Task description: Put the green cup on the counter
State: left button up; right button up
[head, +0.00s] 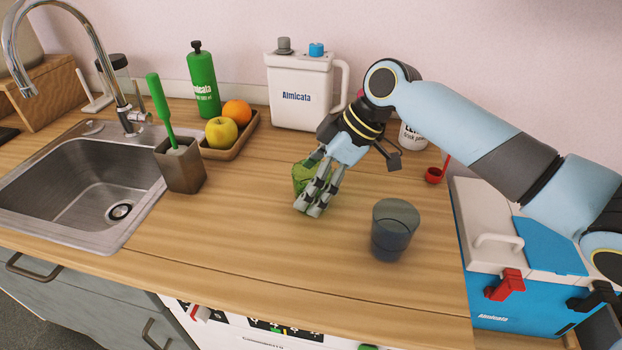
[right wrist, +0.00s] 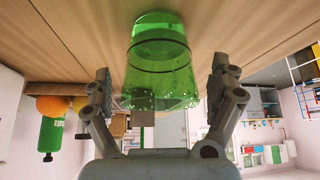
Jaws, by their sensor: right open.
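The green see-through cup (head: 299,178) stands upright on the wooden counter (head: 260,235), partly hidden behind my right gripper (head: 315,207) in the head view. In the right wrist view, which is upside down, the green cup (right wrist: 160,60) sits with its base on the counter (right wrist: 80,30). My right gripper (right wrist: 163,85) is open, with one finger on each side of the cup. A gap shows between each finger and the cup wall. My left gripper is not in view.
A dark blue-grey glass (head: 395,230) stands right of the gripper. A white jug (head: 300,95), a green bottle (head: 203,82) and a fruit tray (head: 252,132) are behind. A brush holder (head: 180,168) and sink (head: 70,180) are left. A blue-white cooler (head: 530,290) is right.

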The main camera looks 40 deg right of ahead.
jog(key=v, duration=1.2)
jog(key=shift+r, duration=0.2)
